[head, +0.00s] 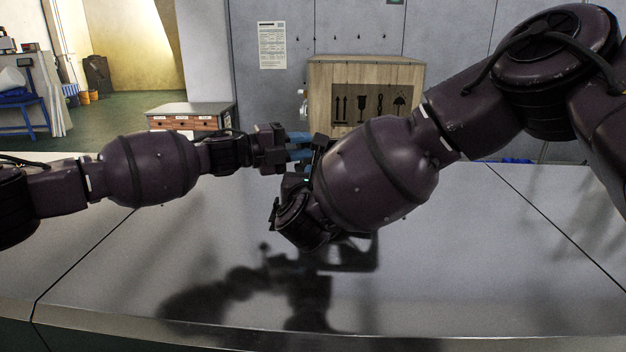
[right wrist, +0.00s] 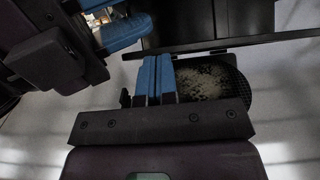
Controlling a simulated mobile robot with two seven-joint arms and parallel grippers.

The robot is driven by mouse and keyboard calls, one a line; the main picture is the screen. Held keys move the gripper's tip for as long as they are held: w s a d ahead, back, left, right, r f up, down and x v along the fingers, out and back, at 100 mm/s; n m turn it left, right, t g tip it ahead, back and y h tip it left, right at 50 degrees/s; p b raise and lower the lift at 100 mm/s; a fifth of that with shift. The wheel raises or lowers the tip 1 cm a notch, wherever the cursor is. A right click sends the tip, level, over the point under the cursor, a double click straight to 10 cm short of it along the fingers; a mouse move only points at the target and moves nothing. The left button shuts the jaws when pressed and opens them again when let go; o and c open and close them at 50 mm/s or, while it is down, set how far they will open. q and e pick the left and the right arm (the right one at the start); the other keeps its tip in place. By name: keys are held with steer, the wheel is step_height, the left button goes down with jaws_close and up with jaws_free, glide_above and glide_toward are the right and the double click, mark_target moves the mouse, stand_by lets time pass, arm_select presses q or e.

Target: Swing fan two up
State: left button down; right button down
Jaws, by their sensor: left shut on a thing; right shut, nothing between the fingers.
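My left gripper (head: 306,147) reaches in from the left above the grey metal surface, its blue fingers against a dark upright piece (head: 319,150). It is shut on a dark part; my right arm hides most of that part. In the right wrist view, my right gripper (right wrist: 158,65) has its two blue fingers together, with nothing between them. Beside and below them is a dark rounded panel with a worn, pale mesh patch (right wrist: 207,83), perhaps a fan; I cannot tell whether they touch. My left gripper's blue fingers (right wrist: 120,32) show at the upper left. No fan number is readable.
The wide grey metal surface (head: 480,270) is clear in front, with dark shadows of my arms on it. A wooden crate (head: 410,75) stands behind, near a low drawer cabinet (head: 190,119).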

arm_select(q)
steer(key=shift+s+f, duration=0.1)
steer(key=shift+s, duration=0.05)
steer(key=c, duration=1.3)
jaws_free()
steer(key=shift+f, duration=0.2)
